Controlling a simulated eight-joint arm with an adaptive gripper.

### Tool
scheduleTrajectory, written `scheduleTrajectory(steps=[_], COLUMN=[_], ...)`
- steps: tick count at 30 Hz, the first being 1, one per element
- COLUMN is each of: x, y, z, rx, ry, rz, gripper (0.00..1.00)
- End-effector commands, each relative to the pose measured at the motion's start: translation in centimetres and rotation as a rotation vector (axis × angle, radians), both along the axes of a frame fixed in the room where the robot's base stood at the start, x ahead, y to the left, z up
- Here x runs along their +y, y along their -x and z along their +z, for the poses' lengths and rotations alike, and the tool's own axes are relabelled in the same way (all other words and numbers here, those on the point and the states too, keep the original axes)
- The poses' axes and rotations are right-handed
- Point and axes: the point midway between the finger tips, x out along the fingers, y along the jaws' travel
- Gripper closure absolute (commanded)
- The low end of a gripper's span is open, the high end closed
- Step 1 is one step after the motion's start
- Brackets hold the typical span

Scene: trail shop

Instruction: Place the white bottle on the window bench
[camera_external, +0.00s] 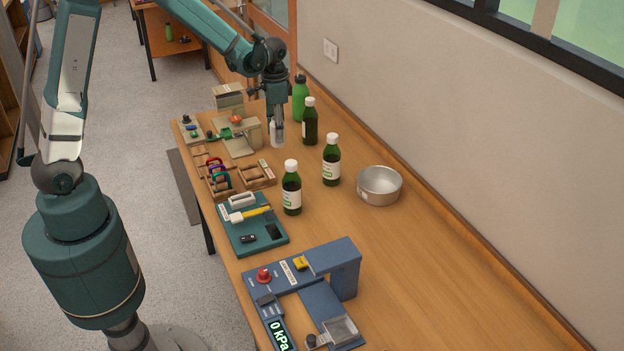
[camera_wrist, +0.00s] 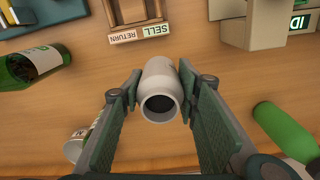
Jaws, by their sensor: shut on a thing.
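The white bottle (camera_external: 277,134) is between the fingers of my gripper (camera_external: 276,118), upright over the far part of a long wooden bench (camera_external: 440,270). In the wrist view my gripper (camera_wrist: 160,82) is shut on the white bottle (camera_wrist: 160,85), with a finger on each side and the bottle's open, dark mouth facing the camera. I cannot tell whether its base touches the bench top. The long bench runs along the wall below a window (camera_external: 560,30). A second wooden table (camera_external: 185,12) stands at the back; no label marks either as the window bench.
Dark green white-capped bottles (camera_external: 331,160) and a green bottle (camera_external: 300,100) stand close to my gripper. A wooden tray (camera_external: 256,176), a beige device (camera_external: 249,133), a metal bowl (camera_external: 379,186) and a blue device (camera_external: 335,268) are also on the bench. Its front right is clear.

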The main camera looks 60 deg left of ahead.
Motion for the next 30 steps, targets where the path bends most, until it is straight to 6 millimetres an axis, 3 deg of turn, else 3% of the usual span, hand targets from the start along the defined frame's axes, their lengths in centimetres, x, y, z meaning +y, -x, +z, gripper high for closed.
scheduleTrajectory(steps=[15, 30], x=[0.0, 0.0], y=[0.0, 0.0], z=[-5.2, -5.9], rx=[0.000, 0.000], ry=[0.000, 0.000], rz=[0.000, 0.000], gripper=[0.83, 0.83])
